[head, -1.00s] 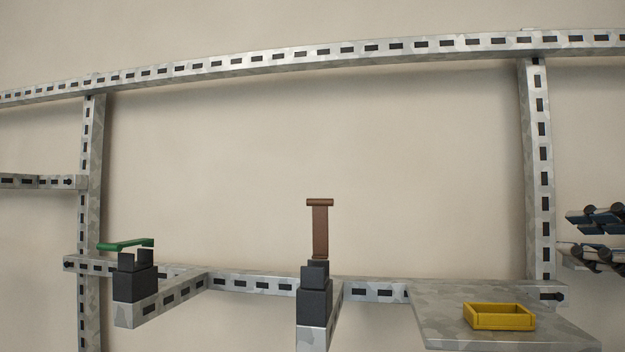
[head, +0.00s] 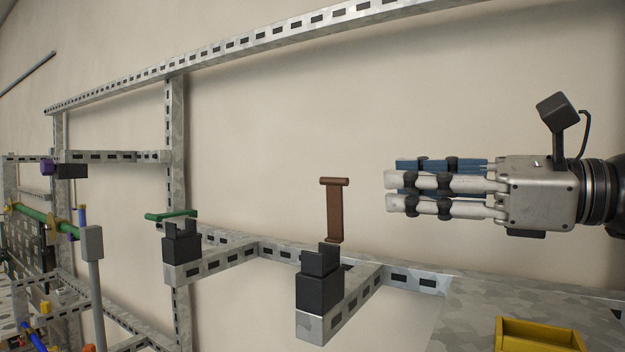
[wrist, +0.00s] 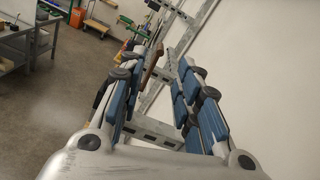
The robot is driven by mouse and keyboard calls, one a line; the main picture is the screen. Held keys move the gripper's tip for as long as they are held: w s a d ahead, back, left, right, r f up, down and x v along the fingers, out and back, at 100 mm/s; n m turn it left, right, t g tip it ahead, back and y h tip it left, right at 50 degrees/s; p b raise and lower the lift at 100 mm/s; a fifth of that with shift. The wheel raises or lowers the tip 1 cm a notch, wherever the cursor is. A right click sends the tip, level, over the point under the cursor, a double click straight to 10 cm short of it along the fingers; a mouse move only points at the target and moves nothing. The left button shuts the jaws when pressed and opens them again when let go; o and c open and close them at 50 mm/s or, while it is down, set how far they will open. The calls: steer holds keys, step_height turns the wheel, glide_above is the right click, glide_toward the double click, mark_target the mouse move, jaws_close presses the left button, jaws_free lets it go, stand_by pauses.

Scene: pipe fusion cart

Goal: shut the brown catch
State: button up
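The brown catch (head: 334,210) stands upright, with a crossbar at its top, behind a dark block (head: 320,285) on the end of a short metal rail. Its lever is raised away from the block. My gripper (head: 395,190) is to the right of the brown catch in the head view, fingers pointing left, at about the height of its crossbar and apart from it. In the wrist view the blue-padded fingers are spread with nothing between them. There the brown catch (wrist: 152,62) shows beyond the gap, partly hidden by the fingers.
A green catch (head: 171,215) lies level over another dark block (head: 182,250) to the left. A yellow tray (head: 540,337) sits on a metal shelf (head: 465,315) at lower right. Frames and pipes crowd the far left. A wall stands behind.

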mark_target(351, 181)
steer(key=p+x, duration=0.1)
steer(key=x, duration=1)
steer(key=shift+c, duration=0.5)
